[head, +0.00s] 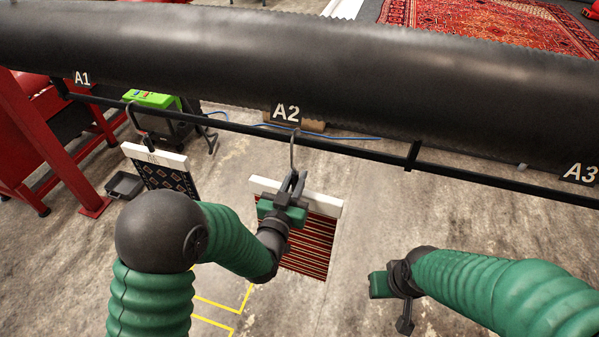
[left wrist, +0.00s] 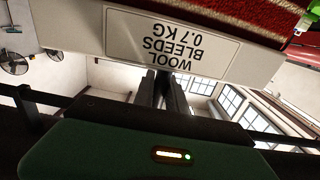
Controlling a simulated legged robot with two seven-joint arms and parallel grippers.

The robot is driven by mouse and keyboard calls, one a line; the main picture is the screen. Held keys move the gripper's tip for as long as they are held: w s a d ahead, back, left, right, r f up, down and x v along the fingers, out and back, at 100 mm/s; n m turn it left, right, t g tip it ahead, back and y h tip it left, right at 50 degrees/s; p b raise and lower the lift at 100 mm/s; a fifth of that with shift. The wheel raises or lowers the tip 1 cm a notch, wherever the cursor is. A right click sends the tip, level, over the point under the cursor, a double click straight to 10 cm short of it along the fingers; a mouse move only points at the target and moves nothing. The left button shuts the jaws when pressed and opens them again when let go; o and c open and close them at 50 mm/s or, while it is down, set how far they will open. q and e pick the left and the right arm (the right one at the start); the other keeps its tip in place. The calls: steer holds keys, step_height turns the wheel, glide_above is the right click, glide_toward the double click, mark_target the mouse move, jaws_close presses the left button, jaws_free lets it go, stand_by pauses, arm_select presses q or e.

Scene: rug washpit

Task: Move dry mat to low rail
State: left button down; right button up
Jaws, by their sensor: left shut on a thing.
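A red striped mat (head: 308,246) hangs from a white header bar (head: 327,204) under the A2 sign. My left gripper (head: 293,183) is shut at the top of this bar, where a grey hook (head: 292,150) rises to the black rail (head: 343,149). A dark patterned mat (head: 168,178) hangs from another white bar below A1. My right gripper (head: 405,325) is apart from both mats, low over the floor; its jaw opening is unclear. Which mat is dry cannot be told.
A thick black roll (head: 230,50) runs across above the rail, with signs A1 (head: 81,78), A2 (head: 286,112) and A3 (head: 579,173). A red frame (head: 50,140), a green-topped machine (head: 152,99) and a grey tray (head: 124,185) stand at left. The concrete floor is clear at right.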

arm_select(q)
steer(key=p+v, duration=0.5)
steer(key=v, duration=0.6)
steer(key=shift+a, duration=0.3)
stand_by(0.5)
steer(key=shift+w+a, duration=0.1)
steer(key=shift+w, duration=0.05)
